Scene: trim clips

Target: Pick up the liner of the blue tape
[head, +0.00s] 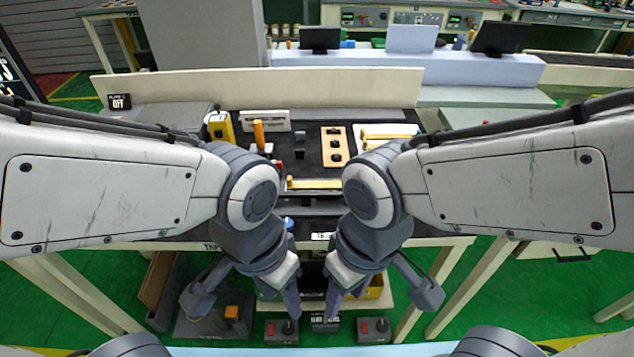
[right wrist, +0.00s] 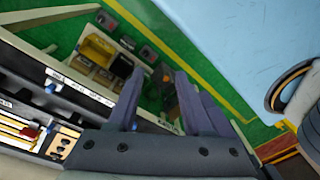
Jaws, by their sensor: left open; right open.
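My left gripper (head: 243,300) is open and empty, hanging in front of the workbench's front edge. My right gripper (head: 380,300) is open and empty beside it. Its two fingers also show in the right wrist view (right wrist: 158,92), pointing down toward the green floor, with nothing between them. A small blue item (head: 289,223) shows at the bench front between my arms, partly hidden; I cannot tell whether it is the blue tape. A blue item also shows on the bench in the right wrist view (right wrist: 50,88). I cannot make out a liner.
The dark bench mat (head: 305,150) holds a beige board with black clips (head: 335,147), a yellow bar (head: 315,184), a yellow device (head: 219,127) and an orange handle (head: 258,135). Control boxes (head: 283,329) sit below the bench. My forearms cover both bench sides.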

